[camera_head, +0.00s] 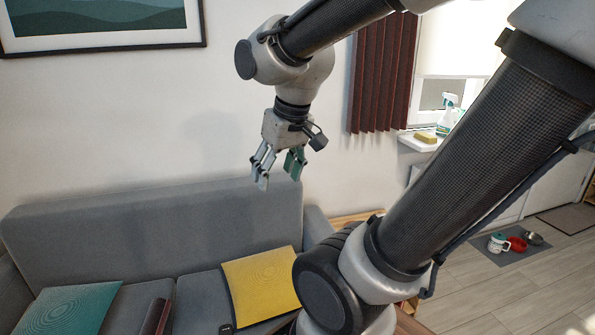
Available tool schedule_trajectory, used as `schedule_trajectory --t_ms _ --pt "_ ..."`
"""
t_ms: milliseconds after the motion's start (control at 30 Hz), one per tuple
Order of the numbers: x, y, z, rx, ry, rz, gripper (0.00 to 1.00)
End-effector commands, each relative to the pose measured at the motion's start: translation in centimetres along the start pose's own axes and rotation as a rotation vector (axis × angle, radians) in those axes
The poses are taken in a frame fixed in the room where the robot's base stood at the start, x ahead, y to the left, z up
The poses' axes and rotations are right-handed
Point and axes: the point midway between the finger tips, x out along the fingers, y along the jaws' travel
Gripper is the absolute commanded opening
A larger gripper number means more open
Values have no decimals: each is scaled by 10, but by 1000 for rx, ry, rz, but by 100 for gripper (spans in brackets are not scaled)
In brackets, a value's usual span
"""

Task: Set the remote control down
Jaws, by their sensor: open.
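My gripper (278,175) hangs fingers down in front of the white wall, above the grey sofa (160,230). Its fingers are apart, and nothing shows between them. A small dark object (226,329) lies at the bottom edge of the view, by the yellow cushion's lower left corner. It may be the remote control, but it is cut off and too small to be sure. A dark reddish, long object (155,316) lies on the sofa seat further left; I cannot tell what it is.
A yellow cushion (262,285) and a teal cushion (70,308) lie on the sofa. My arm hides the area right of the sofa.

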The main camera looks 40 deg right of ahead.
Motion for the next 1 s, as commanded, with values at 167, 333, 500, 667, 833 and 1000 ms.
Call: schedule_trajectory --t_ms 167,333,500,667,833,1000 --pt "-27 9 35 -33 37 8 62" --pt "-34 12 47 -44 43 11 62" --pt "-34 12 47 -45 43 11 62" --pt "-34 11 46 -45 43 11 62" --pt "-34 11 46 -44 43 11 62" --pt "-34 11 46 -44 44 11 46"
